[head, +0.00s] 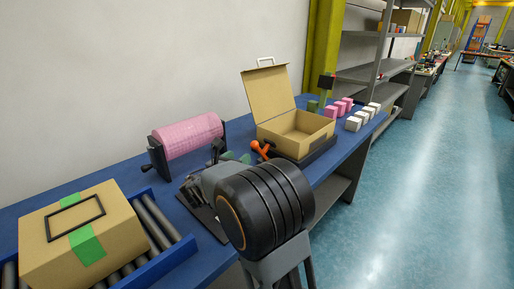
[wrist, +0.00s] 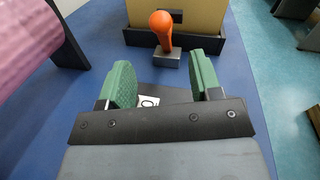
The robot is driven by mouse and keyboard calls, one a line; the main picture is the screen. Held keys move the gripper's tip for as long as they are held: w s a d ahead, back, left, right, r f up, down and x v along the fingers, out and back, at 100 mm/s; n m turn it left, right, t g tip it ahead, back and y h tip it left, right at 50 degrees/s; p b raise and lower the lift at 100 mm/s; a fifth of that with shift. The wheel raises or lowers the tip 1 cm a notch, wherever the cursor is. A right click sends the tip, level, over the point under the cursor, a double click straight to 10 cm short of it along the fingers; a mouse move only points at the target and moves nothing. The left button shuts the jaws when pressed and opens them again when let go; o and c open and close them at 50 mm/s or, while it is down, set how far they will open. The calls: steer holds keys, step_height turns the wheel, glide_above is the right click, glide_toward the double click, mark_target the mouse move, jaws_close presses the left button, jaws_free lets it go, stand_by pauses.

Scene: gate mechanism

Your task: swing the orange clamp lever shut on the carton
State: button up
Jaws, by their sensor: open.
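The orange clamp lever (head: 262,148) stands at the near side of the open carton (head: 302,133) in the head view. In the wrist view the lever (wrist: 161,28) rises from a small grey block (wrist: 167,57), with its rounded knob up, in front of the carton (wrist: 203,17). The carton sits in a dark tray (wrist: 225,45) with its lid raised. My gripper (wrist: 163,82) has green fingers spread apart with nothing between them. The lever is ahead of the fingertips and not touched. In the head view my arm partly hides the gripper.
A pink roll (head: 187,135) on a stand is to the left of my gripper. A closed carton (head: 80,235) with green tape sits on rollers at the near left. Pink blocks (head: 338,108) and white blocks (head: 360,119) lie beyond the open carton. Blue bench top shows between.

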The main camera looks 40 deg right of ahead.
mark_target(257, 143)
steer(key=x, duration=1.2)
steer(key=shift+d, duration=0.2)
jaws_close()
